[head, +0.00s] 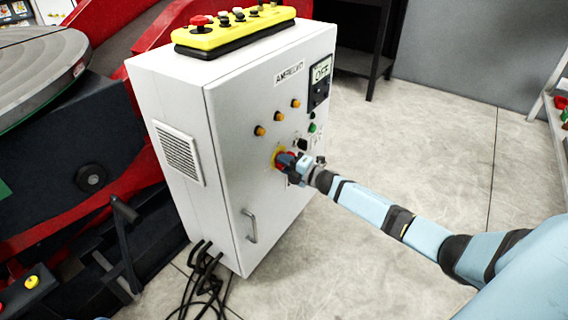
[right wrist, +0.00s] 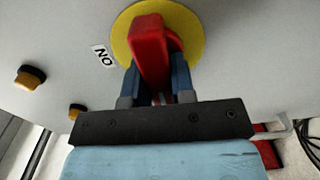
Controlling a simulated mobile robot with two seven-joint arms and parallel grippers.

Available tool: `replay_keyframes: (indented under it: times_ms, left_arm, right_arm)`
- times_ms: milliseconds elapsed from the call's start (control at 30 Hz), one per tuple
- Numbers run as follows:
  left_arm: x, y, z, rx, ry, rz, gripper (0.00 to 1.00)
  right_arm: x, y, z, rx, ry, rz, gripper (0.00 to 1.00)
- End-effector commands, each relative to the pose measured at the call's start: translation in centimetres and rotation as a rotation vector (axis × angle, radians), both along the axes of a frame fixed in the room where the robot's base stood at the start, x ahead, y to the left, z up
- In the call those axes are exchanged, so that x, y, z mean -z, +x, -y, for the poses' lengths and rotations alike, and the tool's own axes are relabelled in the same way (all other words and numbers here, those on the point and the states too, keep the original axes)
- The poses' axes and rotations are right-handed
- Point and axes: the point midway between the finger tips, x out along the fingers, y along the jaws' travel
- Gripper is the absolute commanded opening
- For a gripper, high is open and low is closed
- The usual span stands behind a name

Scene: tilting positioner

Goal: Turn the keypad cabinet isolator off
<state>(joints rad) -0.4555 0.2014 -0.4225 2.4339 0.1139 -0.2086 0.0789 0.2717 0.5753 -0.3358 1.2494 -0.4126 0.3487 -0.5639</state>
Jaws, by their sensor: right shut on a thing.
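The keypad cabinet (head: 265,150) is a white box standing in the middle of the head view. Its isolator is a red handle on a yellow round plate (head: 278,157) on the front door. In the right wrist view the red handle (right wrist: 150,45) sits between the two blue fingers of my right gripper (right wrist: 155,80), which is shut on it. A label reading "ON" (right wrist: 103,56) is beside the yellow plate. My right gripper also shows in the head view (head: 288,161), covering much of the handle. My left gripper is not in view.
A yellow pendant box (head: 235,29) lies on top. Cables (head: 205,270) hang below. The red positioner stands behind left; floor at right is clear.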

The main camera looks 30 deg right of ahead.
Motion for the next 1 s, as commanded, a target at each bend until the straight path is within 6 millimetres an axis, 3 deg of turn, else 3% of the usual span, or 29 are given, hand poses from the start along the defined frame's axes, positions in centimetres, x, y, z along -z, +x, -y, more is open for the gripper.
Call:
replay_keyframes:
  times_ms: [300, 333, 433, 767, 1000]
  left_arm:
    - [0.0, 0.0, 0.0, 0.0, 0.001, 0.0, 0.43]
    - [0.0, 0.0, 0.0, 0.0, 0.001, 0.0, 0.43]
    - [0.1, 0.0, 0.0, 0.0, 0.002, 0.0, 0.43]
    - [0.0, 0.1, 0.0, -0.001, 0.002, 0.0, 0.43]
    - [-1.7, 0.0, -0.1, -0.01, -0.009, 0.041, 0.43]
  right_arm:
    - [0.1, 0.0, 0.0, -0.001, -0.005, 0.001, 0.0]
    - [0.1, 0.0, 0.0, -0.001, -0.005, 0.001, 0.28]
    - [0.1, 0.0, 0.0, -0.001, -0.004, 0.001, 0.49]
    - [0.0, -0.3, 0.1, 0.0, -0.002, 0.0, 0.49]
    - [-0.1, -3.8, 1.6, 0.001, -0.003, -0.003, 0.49]
